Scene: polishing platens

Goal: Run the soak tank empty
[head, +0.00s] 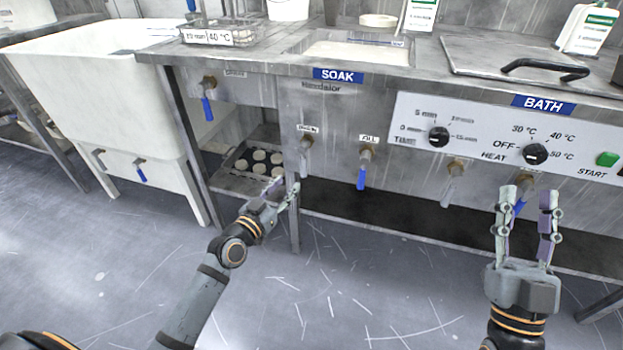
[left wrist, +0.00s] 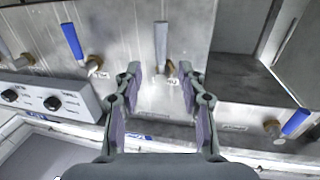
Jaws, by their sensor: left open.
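The soak tank (head: 355,52) is set in the counter above a blue SOAK sign (head: 338,75) and holds pale liquid. Below it, a grey-handled valve (head: 305,157) hangs handle down under a small label, too blurred to read surely. Right of it is the FILL valve (head: 362,172), its blue handle down; it also shows in the left wrist view (left wrist: 72,42). My left gripper (head: 286,188) is open below the grey-handled valve. In the left wrist view the grey handle (left wrist: 161,42) lies in line with the gap between the fingertips (left wrist: 160,72); contact is unclear. My right gripper (head: 528,192) is open and empty.
The BATH panel (head: 470,148) with knobs and a green start button (head: 607,159) is at right. Another blue-handled valve (head: 207,100) is at left, above a shelf tray of pale discs (head: 243,165). A white sink (head: 100,100) stands far left. A table leg (head: 294,235) is near my left gripper.

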